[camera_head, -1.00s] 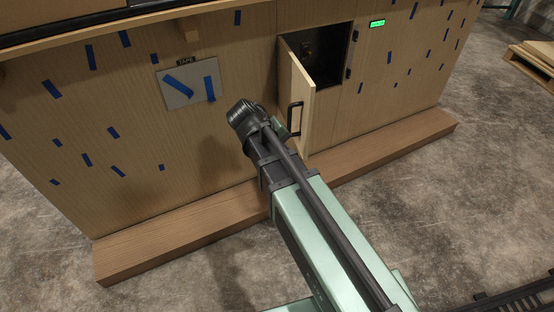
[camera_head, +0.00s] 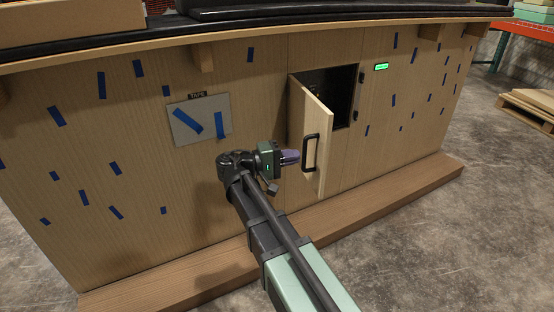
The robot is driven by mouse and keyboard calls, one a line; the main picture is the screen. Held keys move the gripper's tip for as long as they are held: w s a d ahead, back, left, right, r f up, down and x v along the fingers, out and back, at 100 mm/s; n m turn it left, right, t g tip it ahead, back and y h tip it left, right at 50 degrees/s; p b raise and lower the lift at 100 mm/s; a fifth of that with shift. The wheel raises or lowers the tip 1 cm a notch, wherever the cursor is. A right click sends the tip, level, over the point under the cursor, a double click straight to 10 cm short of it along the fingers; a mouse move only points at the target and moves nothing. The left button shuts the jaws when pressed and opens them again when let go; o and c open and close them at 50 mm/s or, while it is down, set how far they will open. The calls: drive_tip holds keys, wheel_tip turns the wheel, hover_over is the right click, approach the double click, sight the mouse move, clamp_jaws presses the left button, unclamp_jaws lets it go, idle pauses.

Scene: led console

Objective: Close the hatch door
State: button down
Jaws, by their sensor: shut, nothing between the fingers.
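The hatch door (camera_head: 309,137) is a light wooden panel with a black bar handle (camera_head: 310,152). It stands partly open, swung out from the wooden console front. I cannot tell whether the tips touch the door.
The wooden console (camera_head: 150,190) has blue tape strips and a grey tape plate (camera_head: 200,120) at left. A green display (camera_head: 381,67) is right of the hatch. A wooden step (camera_head: 390,190) runs along the base.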

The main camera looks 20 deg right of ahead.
sight(322, 151)
drive_tip(key=d, duration=0.6)
drive_tip(key=shift+s+d, duration=0.2)
drive_tip(key=shift+d, duration=0.1)
